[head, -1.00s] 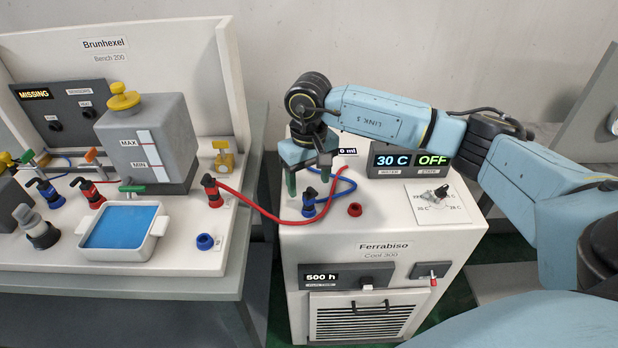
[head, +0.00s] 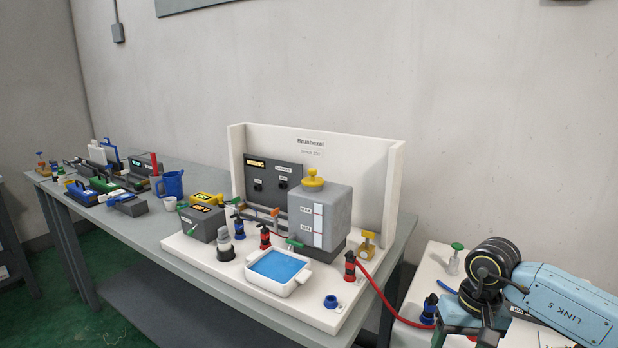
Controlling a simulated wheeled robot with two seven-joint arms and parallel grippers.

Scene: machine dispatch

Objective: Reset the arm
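My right arm comes in from the right edge, with its light blue link marked LINK 5 and a black wrist joint. My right gripper (head: 463,337) points down over the white cooler unit (head: 411,292) at the lower right. Its two fingers stand apart with nothing seen between them; the tips are at or below the picture's bottom edge. A blue hose plug (head: 429,308) is just left of the gripper; whether they touch I cannot tell. My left arm and gripper are not in view.
The white bench unit (head: 213,264) carries a grey tank (head: 319,217), a tray of blue liquid (head: 279,267) and a red plug (head: 349,266). A red hose (head: 381,297) runs to the cooler. A green-topped fitting (head: 455,258) stands behind the gripper. Farther left are a blue jug (head: 172,184) and several devices.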

